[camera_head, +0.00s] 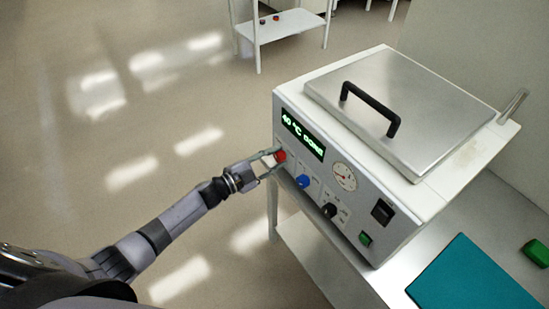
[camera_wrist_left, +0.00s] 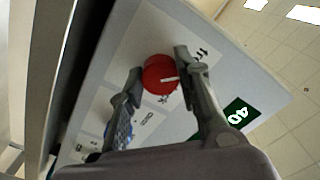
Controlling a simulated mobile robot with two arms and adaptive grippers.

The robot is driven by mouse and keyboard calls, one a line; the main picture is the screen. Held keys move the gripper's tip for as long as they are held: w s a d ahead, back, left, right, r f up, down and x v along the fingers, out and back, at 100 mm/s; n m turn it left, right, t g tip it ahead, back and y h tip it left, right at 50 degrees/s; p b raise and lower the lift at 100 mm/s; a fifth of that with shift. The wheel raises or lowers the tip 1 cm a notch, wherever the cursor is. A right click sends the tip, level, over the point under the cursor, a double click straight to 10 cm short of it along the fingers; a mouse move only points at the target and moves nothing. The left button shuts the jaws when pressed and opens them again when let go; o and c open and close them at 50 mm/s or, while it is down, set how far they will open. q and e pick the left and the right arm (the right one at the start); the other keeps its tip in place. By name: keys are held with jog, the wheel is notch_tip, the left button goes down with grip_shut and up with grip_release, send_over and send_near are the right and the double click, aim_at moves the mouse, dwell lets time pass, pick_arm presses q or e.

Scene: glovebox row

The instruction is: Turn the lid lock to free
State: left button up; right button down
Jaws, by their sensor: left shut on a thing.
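A white bath unit (camera_head: 370,165) with a metal lid (camera_head: 400,105) has a row of knobs on its front panel. My left gripper (camera_head: 272,159) is at the panel's left end, shut on the red knob (camera_head: 280,156). In the left wrist view the red knob (camera_wrist_left: 158,76) sits between the two fingers, and its white pointer line points right, toward one finger. The printed labels around it are partly covered and too small to read surely. The lid is down, with its black handle (camera_head: 371,106) on top. My right gripper is not in view.
The display (camera_head: 302,135) reads 40 °C DONE. Right of the red knob are a blue knob (camera_head: 304,181), a gauge (camera_head: 344,176), a black knob (camera_head: 329,210) and a green switch (camera_head: 365,238). A teal mat (camera_head: 470,278) and a green block (camera_head: 537,252) lie on the bench. The floor at left is clear.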

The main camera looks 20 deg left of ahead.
pick_arm(q)
jog(key=o, duration=1.1)
jog(key=shift+o, duration=0.2)
jog(key=v, duration=1.2)
